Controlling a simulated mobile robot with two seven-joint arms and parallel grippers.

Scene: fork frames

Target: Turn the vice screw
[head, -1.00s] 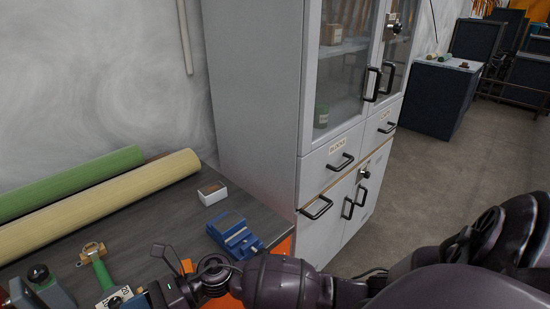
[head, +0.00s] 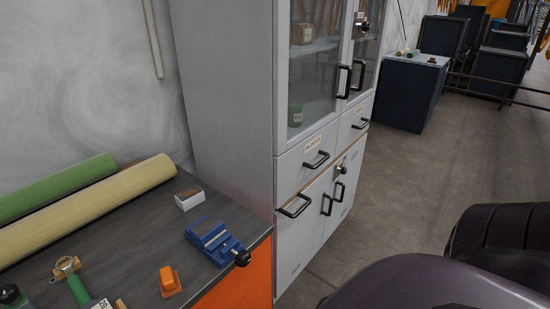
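The blue vice (head: 205,243) sits on the dark bench top near its right corner. Its pale jaws show on top. The dark vice screw knob (head: 242,258) sticks out toward the bench's right front edge, over the orange side panel. Nothing touches the vice or the knob. Neither of my grippers is in view. Dark purple links of my arm fill the lower right corner, away from the bench, and the gripper end is hidden or out of frame.
On the bench (head: 140,245) are an orange block (head: 170,281), a small white box (head: 189,198), a green-handled tool (head: 77,287), and green (head: 60,187) and cream (head: 90,210) rolls. A grey cabinet (head: 225,100) stands close behind the vice. Open floor (head: 400,170) lies right.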

